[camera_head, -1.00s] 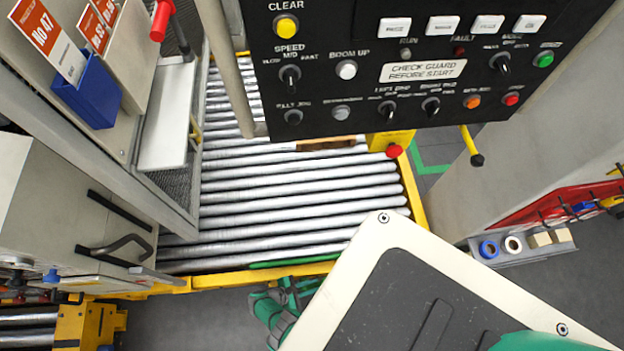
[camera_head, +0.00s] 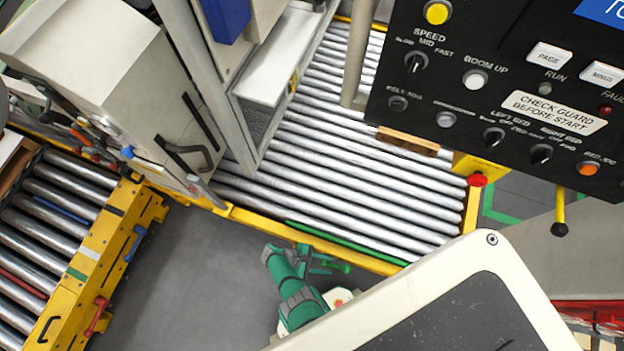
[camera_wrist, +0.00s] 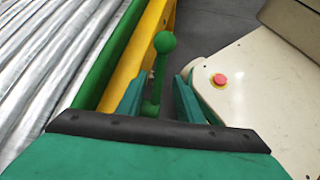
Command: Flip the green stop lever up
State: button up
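The green stop lever (camera_wrist: 158,75) is a thin green rod with a round ball knob, beside the yellow conveyor rail. In the wrist view it stands between the two teal fingers of my gripper (camera_wrist: 153,98), with the knob beyond the fingertips. The fingers are apart, with visible gaps on both sides of the rod. The rod's lower end is hidden by my gripper. In the head view my gripper (camera_head: 322,264) is at the conveyor's front rail, and the small green lever knob (camera_head: 344,268) shows just beyond it.
A long green bar (camera_head: 345,243) runs along the inner side of the yellow front rail (camera_head: 270,232), beside the rollers (camera_head: 360,180). A black control panel (camera_head: 500,100) hangs over the conveyor. A second roller section (camera_head: 60,230) stands at left. Grey floor (camera_head: 190,270) between is clear.

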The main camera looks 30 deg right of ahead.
jog(key=v, duration=0.7)
jog(key=shift+w+a, duration=0.15)
jog(key=shift+a, duration=0.05)
jog(key=shift+r, duration=0.1)
